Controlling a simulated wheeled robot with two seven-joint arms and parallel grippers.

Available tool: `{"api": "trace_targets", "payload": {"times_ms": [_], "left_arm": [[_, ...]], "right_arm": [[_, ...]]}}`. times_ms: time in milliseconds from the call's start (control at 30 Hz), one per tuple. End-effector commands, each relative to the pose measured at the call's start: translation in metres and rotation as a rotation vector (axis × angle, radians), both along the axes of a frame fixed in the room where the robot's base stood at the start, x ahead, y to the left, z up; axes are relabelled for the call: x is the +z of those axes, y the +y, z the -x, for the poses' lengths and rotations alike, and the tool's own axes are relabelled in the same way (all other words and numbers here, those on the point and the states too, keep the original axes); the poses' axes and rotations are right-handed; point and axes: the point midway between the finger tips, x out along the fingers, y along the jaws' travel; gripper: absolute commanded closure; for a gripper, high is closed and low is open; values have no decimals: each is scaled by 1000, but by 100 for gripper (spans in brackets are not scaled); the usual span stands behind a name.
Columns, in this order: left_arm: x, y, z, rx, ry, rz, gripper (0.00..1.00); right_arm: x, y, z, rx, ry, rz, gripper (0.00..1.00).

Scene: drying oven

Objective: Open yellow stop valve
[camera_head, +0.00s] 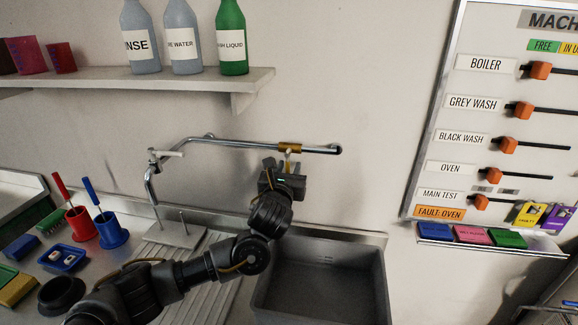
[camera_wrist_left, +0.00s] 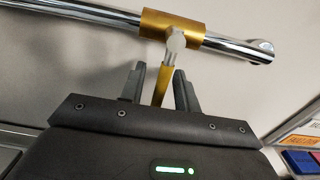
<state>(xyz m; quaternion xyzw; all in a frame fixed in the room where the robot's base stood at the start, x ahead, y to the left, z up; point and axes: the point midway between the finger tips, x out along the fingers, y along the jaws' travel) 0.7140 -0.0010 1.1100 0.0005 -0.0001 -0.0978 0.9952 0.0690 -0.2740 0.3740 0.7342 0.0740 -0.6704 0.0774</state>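The yellow stop valve (camera_head: 290,147) sits on a chrome wall pipe above the sink, seen in the camera_head view. In the left wrist view its yellow body (camera_wrist_left: 167,23) wraps the pipe, and a lever (camera_wrist_left: 166,72) with a grey joint and yellow handle hangs down from it. My left gripper (camera_head: 284,166) is just below the valve. In the wrist view its two fingers (camera_wrist_left: 160,88) stand apart with the lever's handle between them, and gaps show on both sides. The lower end of the handle is hidden by the gripper body. My right gripper is not in view.
The chrome pipe (camera_head: 240,143) runs along the wall to a tap at the left. Below is the sink (camera_head: 320,285). Bottles stand on a shelf (camera_head: 150,80) above. Red and blue cups (camera_head: 110,232) stand at the left. A sign board (camera_head: 480,130) hangs at the right.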

Motion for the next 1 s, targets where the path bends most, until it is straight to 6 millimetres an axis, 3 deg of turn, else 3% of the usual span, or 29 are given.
{"api": "trace_targets", "payload": {"times_ms": [367, 633, 1000], "left_arm": [[0, -2, -6, -2, 1, 1, 68], [0, -1, -6, -1, 1, 1, 100], [0, -2, -6, -1, 2, 5, 100]], "right_arm": [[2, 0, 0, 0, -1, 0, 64], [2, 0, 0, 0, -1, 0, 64], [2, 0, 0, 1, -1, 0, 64]]}}
